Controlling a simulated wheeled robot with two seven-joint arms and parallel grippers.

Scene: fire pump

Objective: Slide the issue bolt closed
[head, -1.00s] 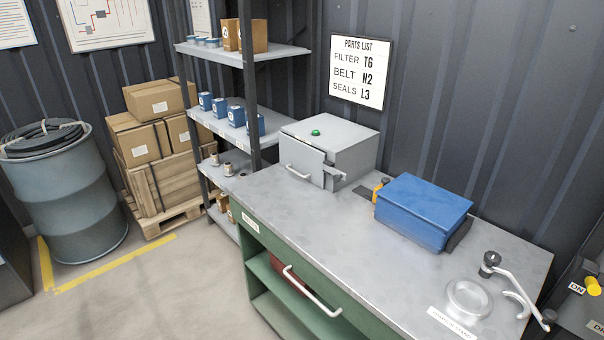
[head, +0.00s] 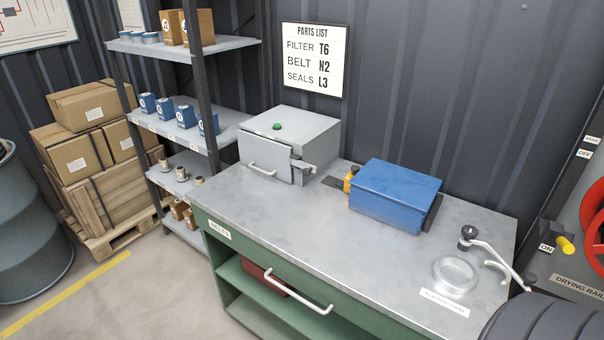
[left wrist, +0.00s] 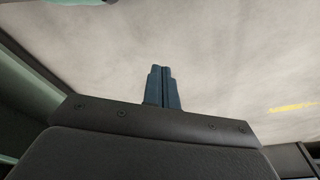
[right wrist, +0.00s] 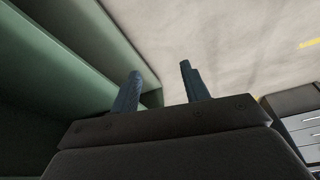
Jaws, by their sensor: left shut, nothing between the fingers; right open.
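A grey metal box (head: 290,142) with a green button (head: 277,126) on its lid stands at the back left of the bench. Its front has a bar handle (head: 262,170). A small grey metal fitting (head: 303,168) sticks out at the right of the front; it looks like the bolt, but its exact position is too small to tell. My left gripper (left wrist: 162,70) is shut and empty over bare floor in the left wrist view. My right gripper (right wrist: 160,72) is open and empty in the right wrist view, beside a green panel. Neither gripper shows in the head view.
A red wheel (head: 594,215) is at right. The bench's middle is clear.

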